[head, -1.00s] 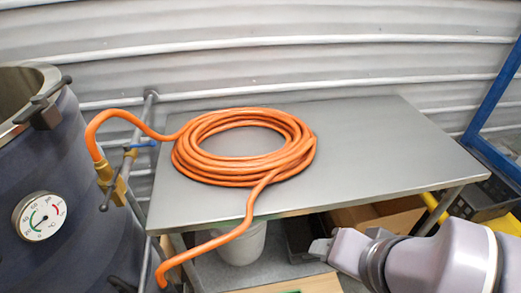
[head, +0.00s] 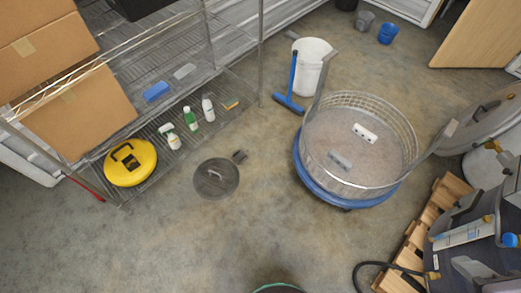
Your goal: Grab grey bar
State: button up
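A small light grey bar (head: 184,71) lies on the wire shelf at the upper left, beside and behind a blue bar (head: 156,92). A second greyish flat piece (head: 340,161) lies inside the round wire basket at centre right, near a white piece with dark marks (head: 365,132). I cannot tell from this view what exactly that greyish piece is. My gripper is not in view.
The wire shelf (head: 225,92) also holds bottles (head: 192,117), a yellow round case (head: 130,162) and cardboard boxes (head: 80,110). The basket (head: 311,150) stands on a blue wheeled base (head: 345,192). A grey lid (head: 216,178) lies on the floor.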

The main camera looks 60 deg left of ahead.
aim_at(333, 155)
jog(key=u, duration=1.2)
jog(key=i+u, duration=0.25)
jog(key=i, duration=0.45)
jog(key=i+l+u, duration=0.2)
jog(key=i, duration=0.5)
